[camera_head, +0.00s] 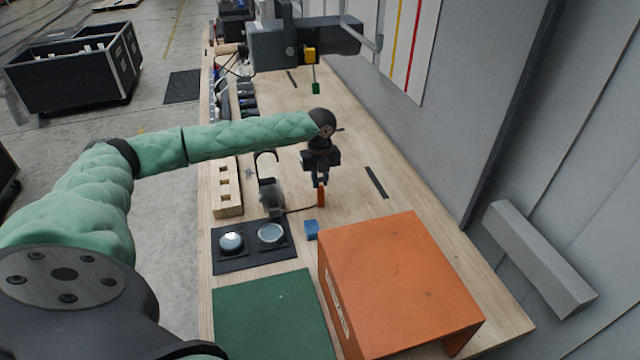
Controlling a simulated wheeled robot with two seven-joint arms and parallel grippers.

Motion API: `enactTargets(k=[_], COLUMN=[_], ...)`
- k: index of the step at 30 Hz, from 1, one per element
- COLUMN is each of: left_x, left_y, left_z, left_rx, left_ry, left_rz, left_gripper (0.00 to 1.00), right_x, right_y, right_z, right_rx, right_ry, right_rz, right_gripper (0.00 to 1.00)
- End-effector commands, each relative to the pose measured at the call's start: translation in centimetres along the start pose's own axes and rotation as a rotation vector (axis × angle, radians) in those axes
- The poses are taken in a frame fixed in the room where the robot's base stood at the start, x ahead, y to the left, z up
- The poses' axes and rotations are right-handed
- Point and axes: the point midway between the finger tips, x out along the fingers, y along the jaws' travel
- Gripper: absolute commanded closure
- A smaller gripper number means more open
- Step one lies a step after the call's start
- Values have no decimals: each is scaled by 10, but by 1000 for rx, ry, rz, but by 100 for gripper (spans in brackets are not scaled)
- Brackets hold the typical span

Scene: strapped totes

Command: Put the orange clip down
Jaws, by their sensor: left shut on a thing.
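The orange clip (321,197) is small and upright, with a thin dark lead running left from it. My left gripper (319,184) points down above the wooden bench and is shut on the clip's upper part. The clip hangs over or near the bench top; I cannot tell whether its lower end touches. A small blue block (311,229) lies just below it in the picture. My right gripper is not in view.
A large orange box (405,280) stands at the front right, beside a green mat (270,318). A black tray with two round dishes (254,258), a grey device (271,197) and a wooden block with holes (227,200) are on the left. Bare bench lies right of the gripper.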

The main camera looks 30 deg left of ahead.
Motion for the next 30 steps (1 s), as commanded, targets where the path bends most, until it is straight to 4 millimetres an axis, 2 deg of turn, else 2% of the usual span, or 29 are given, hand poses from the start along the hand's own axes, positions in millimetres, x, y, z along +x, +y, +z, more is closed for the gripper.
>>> enactTargets(k=[13, 14, 16, 17, 26, 30], left_x=[2, 2, 2, 2, 1, -7], left_y=[0, 0, 0, 0, 0, 0], left_z=[0, 0, 0, 0, 0, 0], left_rx=[0, 0, 0, 0, 0, 0], left_ry=[0, 0, 0, 0, -1, 0], left_rz=[0, 0, 0, 0, -1, -1], left_gripper=[100, 75, 61, 59, 59, 59], right_x=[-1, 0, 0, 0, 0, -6], right_y=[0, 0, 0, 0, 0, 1], right_z=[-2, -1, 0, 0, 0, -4], right_rx=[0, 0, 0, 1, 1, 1], right_ry=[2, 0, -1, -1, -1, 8], right_rz=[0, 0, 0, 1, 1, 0], right_gripper=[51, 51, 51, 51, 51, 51])
